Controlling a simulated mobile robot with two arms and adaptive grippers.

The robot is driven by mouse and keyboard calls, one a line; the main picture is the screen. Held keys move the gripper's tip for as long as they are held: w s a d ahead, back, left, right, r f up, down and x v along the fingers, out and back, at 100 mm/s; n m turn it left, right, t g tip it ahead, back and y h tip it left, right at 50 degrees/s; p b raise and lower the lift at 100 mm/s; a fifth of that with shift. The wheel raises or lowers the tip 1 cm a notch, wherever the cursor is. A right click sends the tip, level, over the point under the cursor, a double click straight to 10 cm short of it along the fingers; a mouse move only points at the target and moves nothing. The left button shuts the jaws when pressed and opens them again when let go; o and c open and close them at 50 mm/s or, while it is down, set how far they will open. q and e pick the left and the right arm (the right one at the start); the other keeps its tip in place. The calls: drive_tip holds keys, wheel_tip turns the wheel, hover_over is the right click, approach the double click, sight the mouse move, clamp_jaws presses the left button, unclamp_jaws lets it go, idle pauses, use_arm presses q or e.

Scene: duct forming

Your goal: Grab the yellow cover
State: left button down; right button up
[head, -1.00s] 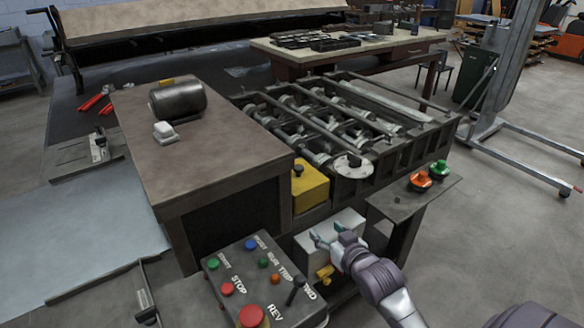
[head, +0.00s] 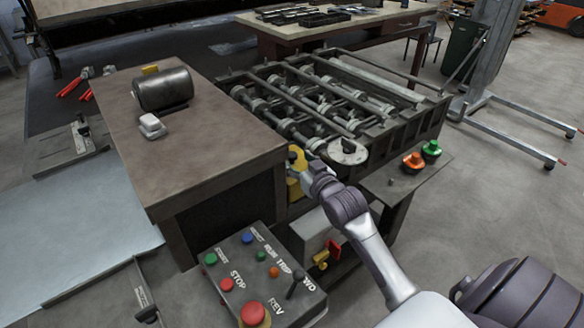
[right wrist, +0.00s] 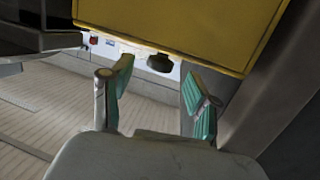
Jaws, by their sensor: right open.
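The yellow cover (head: 293,189) is a box-like piece at the near corner of the roller machine, beside the brown-topped cabinet. My right gripper (head: 303,166) is in front of it and hides much of it. In the right wrist view the yellow cover (right wrist: 185,28) fills the top, with a dark round knob (right wrist: 160,63) below its edge. The open teal fingers of my right gripper (right wrist: 160,72) stand on either side of the knob, with a visible gap to each side. I cannot tell whether they touch the cover. My left gripper is not in view.
The roller machine (head: 348,150) with a round pale disc is just right of the gripper. The brown cabinet top (head: 190,150) is left. A control box (head: 262,278) with several buttons stands below. Orange and green buttons (head: 414,160) sit on a right-hand shelf.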

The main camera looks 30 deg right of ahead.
sight(294, 158)
drive_tip(key=x, duration=0.4)
drive_tip(key=shift+p, duration=0.3)
drive_tip(key=shift+s, duration=0.1)
drive_tip(key=shift+c, duration=1)
clamp_jaws()
drive_tip(key=shift+r, duration=0.1)
